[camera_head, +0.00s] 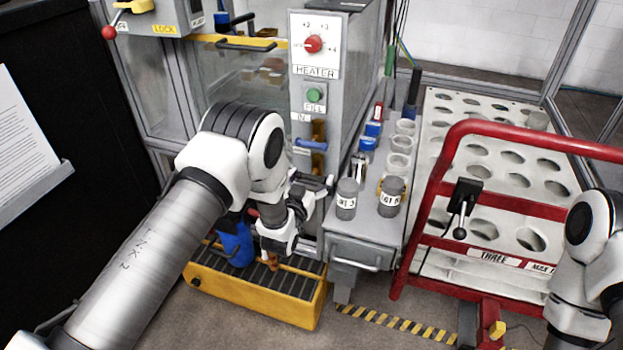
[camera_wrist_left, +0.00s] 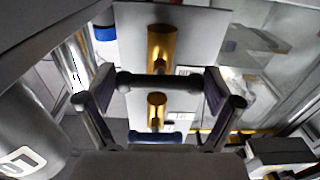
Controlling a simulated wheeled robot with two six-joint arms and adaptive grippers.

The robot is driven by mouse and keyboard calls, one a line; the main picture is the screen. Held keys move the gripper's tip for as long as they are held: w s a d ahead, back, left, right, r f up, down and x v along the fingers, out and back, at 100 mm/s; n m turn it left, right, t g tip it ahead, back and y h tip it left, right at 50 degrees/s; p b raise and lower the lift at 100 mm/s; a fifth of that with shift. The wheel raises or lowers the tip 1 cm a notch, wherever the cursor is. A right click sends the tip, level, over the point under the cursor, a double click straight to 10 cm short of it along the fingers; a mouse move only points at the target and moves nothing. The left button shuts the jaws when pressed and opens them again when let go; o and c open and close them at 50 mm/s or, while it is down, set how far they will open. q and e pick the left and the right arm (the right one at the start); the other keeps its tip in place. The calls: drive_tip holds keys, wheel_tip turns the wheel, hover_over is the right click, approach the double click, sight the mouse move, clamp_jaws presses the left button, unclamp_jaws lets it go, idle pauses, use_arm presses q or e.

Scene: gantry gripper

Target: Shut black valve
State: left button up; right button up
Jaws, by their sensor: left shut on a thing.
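The black valve shows in the left wrist view as a dark crosswise handle (camera_wrist_left: 160,82) in front of a brass pipe (camera_wrist_left: 160,45). My left gripper (camera_wrist_left: 160,88) has a finger at each end of this handle and is shut on it. The handle lies crosswise in that view. In the head view my left gripper (camera_head: 312,184) is at the front of the heater cabinet, below a blue valve handle (camera_head: 311,144). The arm and gripper hide most of the black valve there. My right arm is at the right edge, its gripper out of view.
A blue jug (camera_head: 236,241) stands on a yellow-framed grate (camera_head: 255,298) below my left arm. Two labelled grey containers, one of them here (camera_head: 346,200), stand on a narrow bench right of the gripper. A red-framed rack (camera_head: 434,190) stands farther right.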

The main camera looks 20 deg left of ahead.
use_arm(q)
drive_tip(key=o, duration=0.8)
drive_tip(key=shift+o, duration=0.2)
drive_tip(key=s, duration=1.2)
drive_tip(key=shift+a, duration=0.2)
drive_tip(key=shift+f, duration=0.1)
